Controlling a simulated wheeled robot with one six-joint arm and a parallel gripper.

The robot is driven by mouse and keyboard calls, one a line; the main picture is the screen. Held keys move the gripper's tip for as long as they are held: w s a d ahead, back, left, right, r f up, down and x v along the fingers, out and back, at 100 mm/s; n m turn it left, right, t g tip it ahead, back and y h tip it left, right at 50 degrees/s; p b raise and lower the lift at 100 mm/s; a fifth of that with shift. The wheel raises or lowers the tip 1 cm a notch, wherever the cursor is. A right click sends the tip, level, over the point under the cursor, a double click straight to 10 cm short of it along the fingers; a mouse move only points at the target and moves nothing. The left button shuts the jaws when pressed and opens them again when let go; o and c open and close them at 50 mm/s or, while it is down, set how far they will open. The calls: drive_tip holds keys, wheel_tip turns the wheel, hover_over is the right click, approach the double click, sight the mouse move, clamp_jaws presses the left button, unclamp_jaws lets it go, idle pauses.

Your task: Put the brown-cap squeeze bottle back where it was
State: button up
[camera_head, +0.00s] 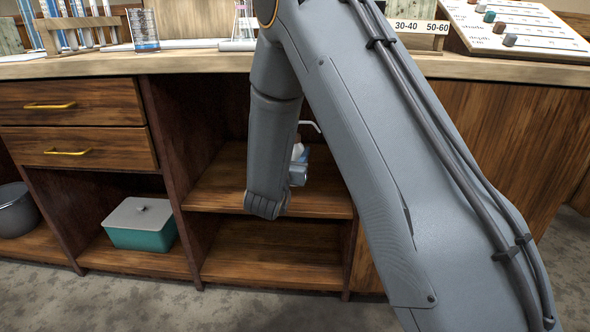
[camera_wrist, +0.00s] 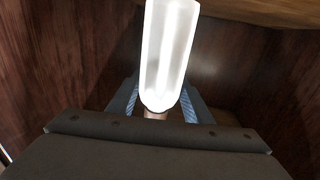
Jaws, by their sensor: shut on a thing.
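The squeeze bottle (camera_wrist: 170,50) is a white, translucent body with a rounded end in the wrist view. A small brownish part (camera_wrist: 155,115), perhaps its cap, shows at that end. My gripper (camera_wrist: 160,101) is shut on the bottle, one blue-grey finger on each side. In the head view the gripper (camera_head: 298,173) is inside the open cabinet bay, above the middle shelf (camera_head: 225,185), mostly hidden behind my arm. A bit of white bottle (camera_head: 298,150) and a thin bent white spout (camera_head: 311,125) show there. I cannot tell whether the bottle touches the shelf.
Dark wooden walls (camera_wrist: 60,60) close in around the gripper. The worktop (camera_head: 190,64) overhangs the bay. Drawers (camera_head: 75,125) are at left, above a teal box with a grey lid (camera_head: 140,224) and a grey pot (camera_head: 17,210). The visible left part of the shelf is bare.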

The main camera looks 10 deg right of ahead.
drive_tip(key=shift+d+f+b, duration=0.1)
drive_tip(key=shift+f+b, duration=0.7)
drive_tip(key=shift+f, duration=1.05)
drive_tip(key=shift+f, duration=0.15)
drive_tip(key=o, duration=0.7)
